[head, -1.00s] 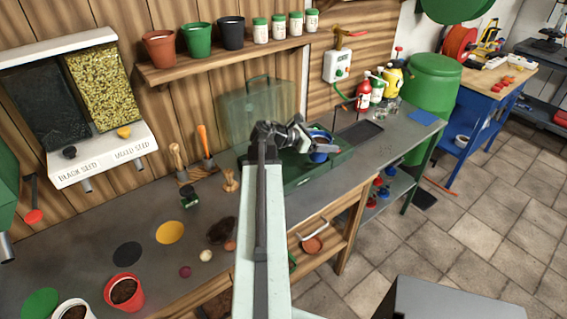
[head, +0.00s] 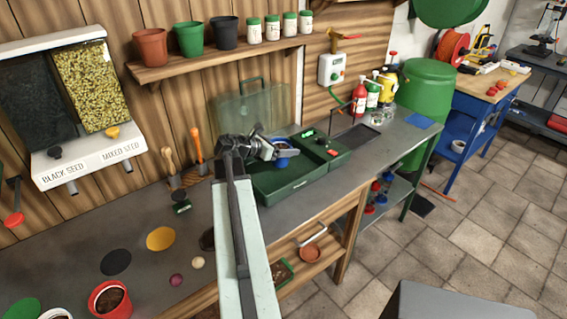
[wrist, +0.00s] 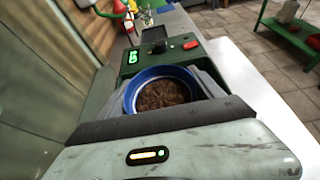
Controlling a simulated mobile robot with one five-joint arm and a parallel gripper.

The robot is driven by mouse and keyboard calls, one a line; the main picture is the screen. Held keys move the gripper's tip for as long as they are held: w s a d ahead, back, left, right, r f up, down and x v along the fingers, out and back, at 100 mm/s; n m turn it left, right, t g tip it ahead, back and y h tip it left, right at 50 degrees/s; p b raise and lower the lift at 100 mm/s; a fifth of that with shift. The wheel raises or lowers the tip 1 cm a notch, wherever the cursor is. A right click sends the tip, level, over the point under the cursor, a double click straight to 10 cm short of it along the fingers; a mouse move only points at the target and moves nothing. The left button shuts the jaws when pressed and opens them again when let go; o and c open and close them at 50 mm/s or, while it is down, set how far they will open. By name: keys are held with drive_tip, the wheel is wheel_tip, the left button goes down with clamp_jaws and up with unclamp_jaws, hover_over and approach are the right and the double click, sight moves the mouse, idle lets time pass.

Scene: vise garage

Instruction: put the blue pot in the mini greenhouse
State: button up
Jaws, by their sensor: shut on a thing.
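The blue pot (head: 284,152) is in my gripper (head: 281,153), over the green base of the mini greenhouse (head: 290,193). Its clear lid (head: 242,112) stands open behind the base. In the wrist view the pot (wrist: 160,72) sits between the grey fingers of my gripper (wrist: 165,92), roughly upright with brown soil inside. The greenhouse's control panel (wrist: 150,58), with a green display and a red button, lies just beyond it. The pot's underside is hidden, so I cannot tell whether it touches the base.
The greenhouse stands on a grey workbench (head: 375,140) against a wooden wall. A shelf (head: 225,62) with pots and jars hangs above. Bottles (head: 360,97) stand to the right. A red pot (head: 109,300) and seed dispenser (head: 85,160) are at left.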

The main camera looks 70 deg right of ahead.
wheel_tip(320, 180, down, 4)
drive_tip(key=b, duration=0.4)
drive_tip(key=shift+r, duration=0.3)
drive_tip(key=shift+f, duration=0.15)
drive_tip(key=o, duration=1.5)
drive_tip(key=shift+o, duration=0.2)
drive_tip(key=shift+r+p, duration=0.2)
drive_tip(key=shift+p, duration=0.1)
drive_tip(key=p+v, duration=0.4)
drive_tip(key=v, duration=0.8)
drive_tip(key=shift+p, duration=0.3)
